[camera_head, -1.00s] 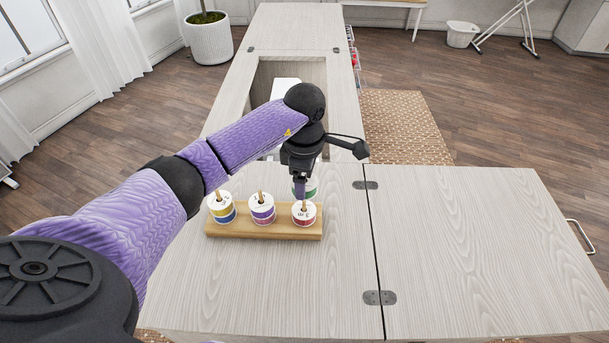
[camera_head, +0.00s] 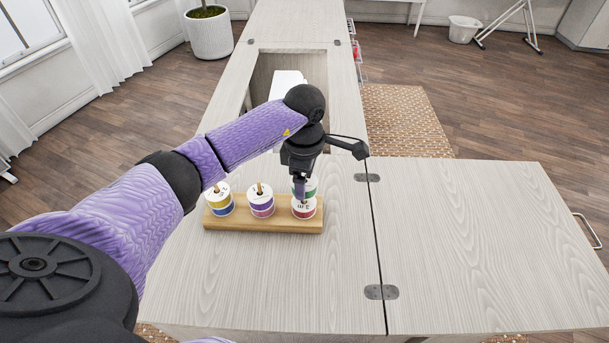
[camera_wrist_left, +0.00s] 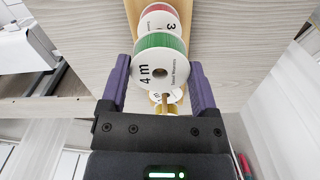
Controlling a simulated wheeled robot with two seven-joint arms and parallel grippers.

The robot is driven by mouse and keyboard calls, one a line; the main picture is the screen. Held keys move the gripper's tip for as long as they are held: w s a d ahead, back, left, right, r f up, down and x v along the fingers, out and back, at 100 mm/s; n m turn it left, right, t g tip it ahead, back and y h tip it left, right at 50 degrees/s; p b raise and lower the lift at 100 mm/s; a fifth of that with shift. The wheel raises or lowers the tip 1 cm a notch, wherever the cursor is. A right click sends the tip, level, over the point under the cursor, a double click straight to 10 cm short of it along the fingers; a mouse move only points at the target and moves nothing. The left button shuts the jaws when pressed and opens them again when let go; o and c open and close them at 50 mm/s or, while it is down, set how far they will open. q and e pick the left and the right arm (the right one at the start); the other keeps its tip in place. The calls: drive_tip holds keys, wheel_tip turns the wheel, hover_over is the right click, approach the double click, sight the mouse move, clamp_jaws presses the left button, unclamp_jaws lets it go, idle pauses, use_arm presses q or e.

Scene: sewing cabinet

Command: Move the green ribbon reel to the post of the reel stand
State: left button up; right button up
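The green ribbon reel (camera_wrist_left: 161,58) sits between the two fingers of my left gripper (camera_wrist_left: 160,80), which close against its sides. In the head view the reel (camera_head: 312,187) shows partly behind my left gripper (camera_head: 301,192), just above and behind the red reel. The wooden reel stand (camera_head: 264,227) lies on the cabinet top. The red reel (camera_head: 304,209) is at its right end; its post is hidden. The purple reel (camera_head: 261,207) and the yellow-blue reel (camera_head: 220,206) sit on posts to the left. My right gripper is not in view.
The pale cabinet top (camera_head: 280,285) is clear in front of the stand, and the hinged leaf (camera_head: 470,240) to the right is bare. Behind the gripper is a recessed opening with a white object (camera_head: 288,84) in it.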

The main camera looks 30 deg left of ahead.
use_arm(q)
drive_tip(key=shift+o, duration=1.2)
wheel_tip(320, 180, up, 10)
drive_tip(key=p, duration=0.2)
